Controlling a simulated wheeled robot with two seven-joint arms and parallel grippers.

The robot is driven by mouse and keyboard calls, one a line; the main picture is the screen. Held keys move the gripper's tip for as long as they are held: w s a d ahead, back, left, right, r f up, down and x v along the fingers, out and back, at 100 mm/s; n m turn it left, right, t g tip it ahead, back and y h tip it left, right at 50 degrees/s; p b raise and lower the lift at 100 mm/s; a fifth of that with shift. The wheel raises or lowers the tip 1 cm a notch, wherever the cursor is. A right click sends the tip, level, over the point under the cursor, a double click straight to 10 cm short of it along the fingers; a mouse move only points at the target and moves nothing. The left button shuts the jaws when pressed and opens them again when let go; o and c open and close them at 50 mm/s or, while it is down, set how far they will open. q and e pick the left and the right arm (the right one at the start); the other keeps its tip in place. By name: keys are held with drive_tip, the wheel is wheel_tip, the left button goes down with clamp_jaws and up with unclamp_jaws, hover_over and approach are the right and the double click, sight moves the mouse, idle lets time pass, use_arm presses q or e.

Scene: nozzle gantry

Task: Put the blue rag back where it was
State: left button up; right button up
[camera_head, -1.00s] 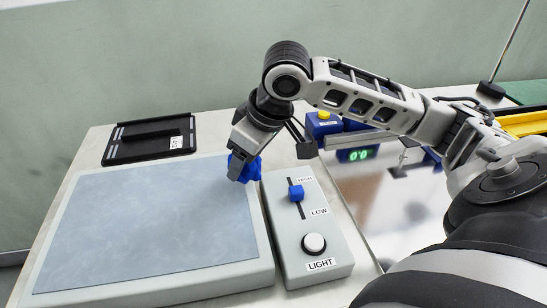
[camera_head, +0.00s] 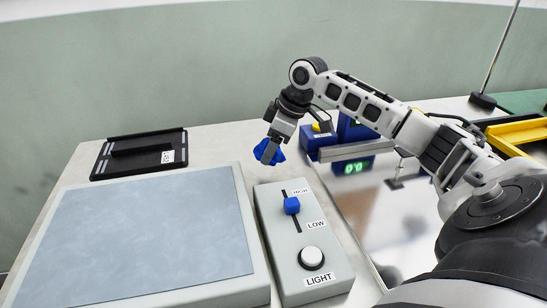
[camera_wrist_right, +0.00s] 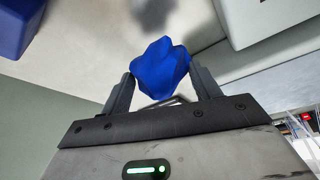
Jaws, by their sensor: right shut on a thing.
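The blue rag (camera_head: 268,152) is a crumpled bright blue lump held in my right gripper (camera_head: 270,148). In the right wrist view the rag (camera_wrist_right: 161,68) sits between the two fingers of the gripper (camera_wrist_right: 161,80), which are shut on it. In the head view the rag is just beyond the far end of the light control box (camera_head: 262,230), above the pale table (camera_head: 215,140). A shadow shows under it in the wrist view, and it looks held above the surface. My left gripper is not in view.
A grey-blue light panel (camera_head: 140,225) lies at left. A black tray (camera_head: 135,155) lies at the back left. The control box has a blue slider (camera_head: 291,205) and a white button (camera_head: 311,258). A blue box (camera_head: 345,150) with a green display stands right of the rag. Table behind the box is clear.

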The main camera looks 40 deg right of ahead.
sight(273, 170)
drive_tip(key=shift+w+d+f, duration=0.25)
drive_tip(key=shift+d+f, duration=0.05)
drive_tip(key=shift+f, duration=0.15)
drive_tip(key=shift+w+d+f, duration=0.2)
drive_tip(key=shift+d+f, duration=0.1)
drive_tip(key=shift+f, duration=0.15)
drive_tip(key=shift+d+f, duration=0.1)
drive_tip(key=shift+f, duration=1.55)
drive_tip(key=o, duration=0.9)
drive_tip(key=shift+o, duration=0.2)
drive_tip(key=v, duration=1.2)
